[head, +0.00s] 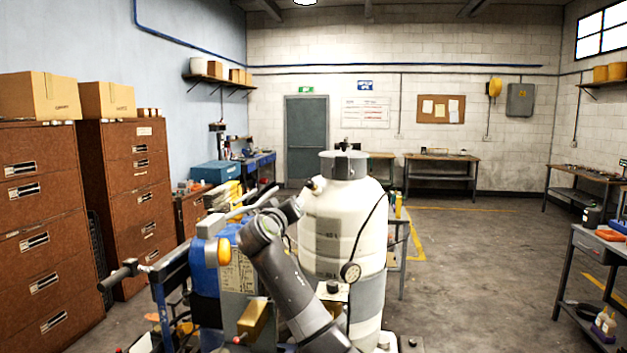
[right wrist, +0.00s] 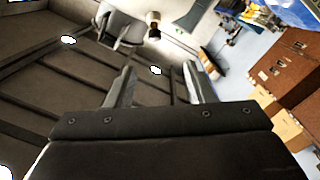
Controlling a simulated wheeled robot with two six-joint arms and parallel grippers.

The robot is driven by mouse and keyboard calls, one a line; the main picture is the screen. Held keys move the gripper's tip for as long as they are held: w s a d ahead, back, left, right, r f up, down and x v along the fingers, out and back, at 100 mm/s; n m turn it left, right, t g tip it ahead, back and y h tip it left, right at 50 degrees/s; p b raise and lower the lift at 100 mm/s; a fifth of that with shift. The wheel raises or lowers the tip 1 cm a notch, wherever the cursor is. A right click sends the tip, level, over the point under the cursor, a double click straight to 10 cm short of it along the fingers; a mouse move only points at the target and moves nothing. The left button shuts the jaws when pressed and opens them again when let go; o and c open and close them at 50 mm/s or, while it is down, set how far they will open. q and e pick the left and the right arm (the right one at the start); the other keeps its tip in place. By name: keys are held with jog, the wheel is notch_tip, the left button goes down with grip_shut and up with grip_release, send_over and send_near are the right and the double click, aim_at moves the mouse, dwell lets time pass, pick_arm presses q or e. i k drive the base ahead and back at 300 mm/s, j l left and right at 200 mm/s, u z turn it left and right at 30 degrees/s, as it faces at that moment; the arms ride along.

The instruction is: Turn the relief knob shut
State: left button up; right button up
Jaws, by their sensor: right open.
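The line striper's white tank (head: 335,225), with a grey lid (head: 344,165) and a round gauge (head: 350,272), stands upright in the middle of the head view. A small dark fitting with a pale end (head: 317,184) shows at the tank's upper left, beside my arm's end; I cannot tell whether it is the relief knob. My right gripper (right wrist: 157,82) is open, its two fingers apart with nothing between them. Beyond the fingertips, the right wrist view shows a small dark and brown knob-like part (right wrist: 153,24) against a pale surface, apart from the fingers. My left gripper is not in view.
The striper's blue frame (head: 204,285), handlebar grip (head: 120,274) and orange part (head: 224,252) crowd the space left of my arm. Brown cabinets (head: 130,200) line the left. A workbench (head: 590,245) stands right, with clear floor (head: 470,270) between.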

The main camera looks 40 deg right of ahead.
aim_at(308, 183)
jog(key=i+l, duration=0.15)
jog(key=l, duration=0.2)
jog(key=i+l, duration=0.2)
jog(key=l, duration=0.2)
jog(key=i+l, duration=0.15)
jog(key=l, duration=0.2)
jog(key=u, duration=0.05)
